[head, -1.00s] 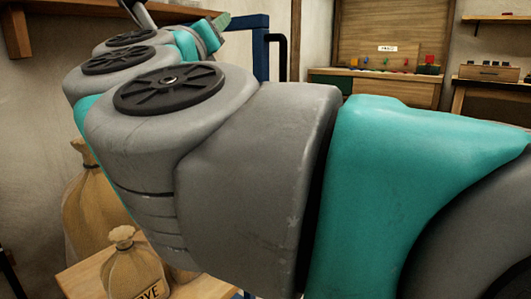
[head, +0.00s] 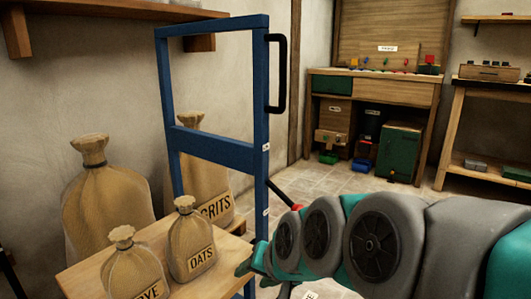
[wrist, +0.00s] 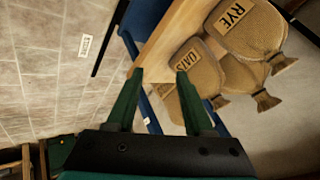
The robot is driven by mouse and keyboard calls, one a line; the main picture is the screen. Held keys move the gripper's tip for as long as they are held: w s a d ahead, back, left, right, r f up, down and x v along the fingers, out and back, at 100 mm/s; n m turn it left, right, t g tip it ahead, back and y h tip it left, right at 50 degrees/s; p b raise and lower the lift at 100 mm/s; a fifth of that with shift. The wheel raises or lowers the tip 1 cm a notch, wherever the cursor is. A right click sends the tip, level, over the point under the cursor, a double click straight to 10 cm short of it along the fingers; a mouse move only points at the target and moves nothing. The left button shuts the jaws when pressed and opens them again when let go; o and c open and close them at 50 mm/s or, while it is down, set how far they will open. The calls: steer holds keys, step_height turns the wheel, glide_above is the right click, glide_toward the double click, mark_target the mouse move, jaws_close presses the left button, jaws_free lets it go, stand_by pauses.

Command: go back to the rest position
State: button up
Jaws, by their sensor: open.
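My gripper (wrist: 160,74) is open, with its two green fingers apart and nothing held between them in the wrist view. Behind the fingers show the wooden table's edge and part of a blue frame. In the head view my arm reaches in low from the right, and the green gripper end is at the table's right side, near the blue frame. The fingertips are partly hidden there. The OATS sack (head: 192,240) stands upright on the wooden table (head: 85,277), left of the gripper. The RYE sack (head: 133,268) stands in front of it.
A blue upright frame (head: 215,148) with a black handle stands behind the table. The GRITS sack (head: 205,178) and a larger sack (head: 105,208) are behind the table. A workbench (head: 375,88) stands at the back. The tiled floor (head: 335,180) before it is open.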

steer(key=s+d+f+n+g+h, duration=0.1)
steer(key=s+d+f+g+h, duration=0.1)
steer(key=s+d+f+g, duration=0.5)
steer(key=s+d+f+n+g+h, duration=0.15)
steer(key=s+d+f, duration=0.35)
steer(key=s+d, duration=0.6)
step_height(320, 180, up, 12)
steer(key=s+a+h+p, duration=0.1)
steer(key=s+p, duration=0.1)
steer(key=p, duration=1)
steer(key=shift+s+r, duration=0.15)
steer(key=shift+s, duration=0.25)
steer(key=shift+m, duration=0.25)
